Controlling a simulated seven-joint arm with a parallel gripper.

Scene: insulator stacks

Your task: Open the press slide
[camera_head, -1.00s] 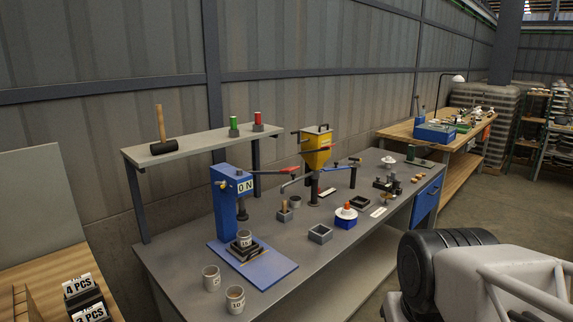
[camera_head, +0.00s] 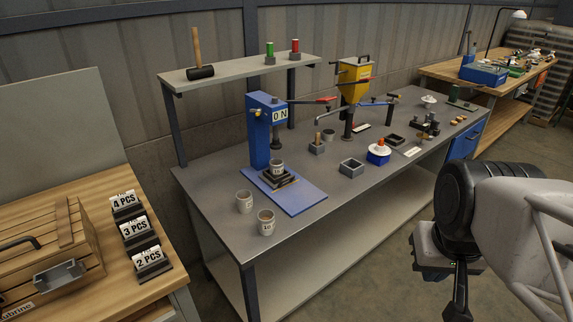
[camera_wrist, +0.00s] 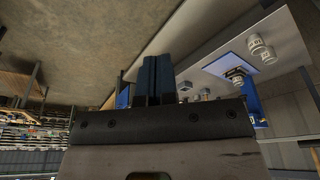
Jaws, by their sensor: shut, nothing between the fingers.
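The blue press (camera_head: 261,132), marked "ON", stands on the grey bench at its left end. It has a dark ram and a red-tipped lever (camera_head: 325,99) pointing right. Below the ram, a dark square base (camera_head: 278,181) holds a small cup (camera_head: 277,166); I cannot tell which part is the slide or whether it is in or out. A blue plate (camera_head: 300,201) lies under it. My gripper (camera_head: 456,301) hangs at the lower right, well away from the press, over the floor. In the wrist view its two dark fingers (camera_wrist: 158,80) are together and empty.
Two cups (camera_head: 265,222) (camera_head: 244,201) stand left of the blue plate. A yellow hopper (camera_head: 354,80) and small parts stand farther right. A shelf (camera_head: 240,72) with a mallet is behind. A wooden table (camera_head: 80,235) with number signs is at left. Floor before the bench is clear.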

